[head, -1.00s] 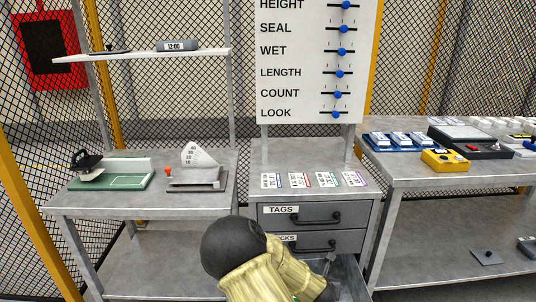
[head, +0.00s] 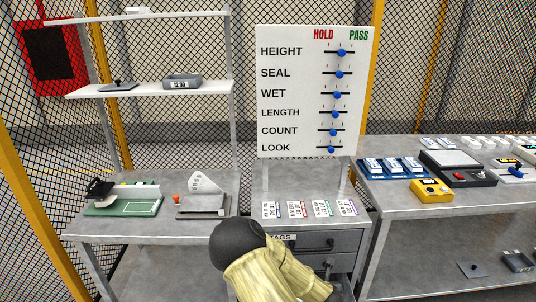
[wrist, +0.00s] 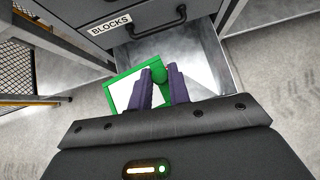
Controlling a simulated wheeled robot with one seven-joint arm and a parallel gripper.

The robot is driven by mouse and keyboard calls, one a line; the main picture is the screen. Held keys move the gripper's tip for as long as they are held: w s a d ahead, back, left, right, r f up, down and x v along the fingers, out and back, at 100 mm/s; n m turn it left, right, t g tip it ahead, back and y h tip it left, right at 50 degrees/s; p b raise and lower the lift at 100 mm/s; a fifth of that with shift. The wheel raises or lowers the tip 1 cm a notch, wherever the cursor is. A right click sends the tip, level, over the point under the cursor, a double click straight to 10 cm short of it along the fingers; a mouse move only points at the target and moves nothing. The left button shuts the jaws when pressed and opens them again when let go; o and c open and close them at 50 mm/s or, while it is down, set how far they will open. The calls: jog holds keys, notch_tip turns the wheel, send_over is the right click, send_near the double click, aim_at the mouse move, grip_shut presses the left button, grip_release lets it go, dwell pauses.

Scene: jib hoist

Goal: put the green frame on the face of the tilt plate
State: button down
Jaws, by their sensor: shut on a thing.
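The green frame (wrist: 113,87) shows in the wrist view as a square green border with a white area inside. A green knob (wrist: 159,75) on it sits between the purple fingers of my gripper (wrist: 165,83), which is shut on it. In the head view my arm hides the gripper and frame. The tilt plate (head: 204,207) stands on the left bench, a grey plate with a white angle scale (head: 205,183) behind it and an orange knob at its left.
A green-based device (head: 125,205) stands left of the tilt plate. Several tags (head: 310,209) lie on the cabinet top. The right bench holds a yellow box (head: 432,190) and a scale (head: 458,167). The front of the drawer cabinet is close to my arm.

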jog(key=shift+n+y, duration=0.4)
jog(key=r+p, duration=0.4)
jog(key=s+r+p, duration=0.1)
jog(key=r+p, duration=0.1)
jog(key=shift+p, duration=0.35)
jog(key=shift+w+f, duration=0.1)
jog(key=shift+f, duration=0.05)
jog(key=s+f, duration=0.4)
jog(key=f, duration=0.1)
jog(key=shift+s+f, duration=0.2)
jog(key=shift+s, duration=0.05)
